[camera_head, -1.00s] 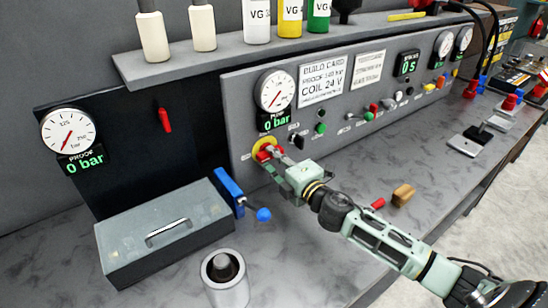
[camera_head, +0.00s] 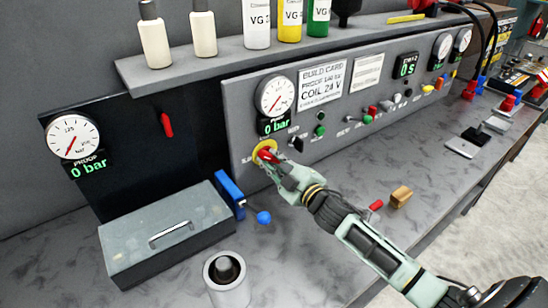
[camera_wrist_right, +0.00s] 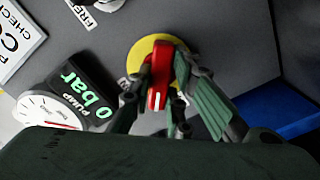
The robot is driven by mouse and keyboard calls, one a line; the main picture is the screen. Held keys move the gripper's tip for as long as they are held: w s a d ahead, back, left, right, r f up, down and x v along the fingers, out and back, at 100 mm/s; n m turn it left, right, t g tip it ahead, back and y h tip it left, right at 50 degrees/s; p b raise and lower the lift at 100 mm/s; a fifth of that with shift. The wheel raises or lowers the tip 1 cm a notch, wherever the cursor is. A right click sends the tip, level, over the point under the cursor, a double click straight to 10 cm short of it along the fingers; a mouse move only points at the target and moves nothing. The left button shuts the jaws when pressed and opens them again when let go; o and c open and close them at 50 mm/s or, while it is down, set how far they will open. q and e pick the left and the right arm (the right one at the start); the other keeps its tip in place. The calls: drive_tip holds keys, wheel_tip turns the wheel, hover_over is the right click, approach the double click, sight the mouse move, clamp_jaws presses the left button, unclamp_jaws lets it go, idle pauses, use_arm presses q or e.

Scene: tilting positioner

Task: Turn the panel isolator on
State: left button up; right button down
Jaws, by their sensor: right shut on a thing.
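The panel isolator is a red rotary handle (camera_wrist_right: 159,76) on a yellow round plate (camera_wrist_right: 136,58), at the lower left of the grey panel in the head view, where the yellow plate (camera_head: 262,147) shows behind my gripper. My right gripper (camera_head: 272,160) is at the handle, and in the right wrist view its fingers (camera_wrist_right: 160,85) lie on both sides of it, shut on it. In that view the handle stands nearly upright in the picture, with a white mark at its lower end. My left gripper is not in view.
The pump gauge (camera_head: 276,96) above the isolator reads 0 bar. A black knob (camera_head: 296,143) and green buttons sit close by on the panel. A grey toolbox (camera_head: 165,235), a blue-handled valve (camera_head: 232,190) and a metal cup (camera_head: 228,280) stand on the bench to the left.

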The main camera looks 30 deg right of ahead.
drive_tip(key=m+p, duration=0.2)
drive_tip(key=m, duration=0.3)
drive_tip(key=shift+m, duration=0.3)
drive_tip(key=shift+m+p, duration=1)
drive_tip(key=shift+m, duration=1.2)
drive_tip(key=c, duration=1.6)
unclamp_jaws()
drive_tip(key=shift+c, duration=0.2)
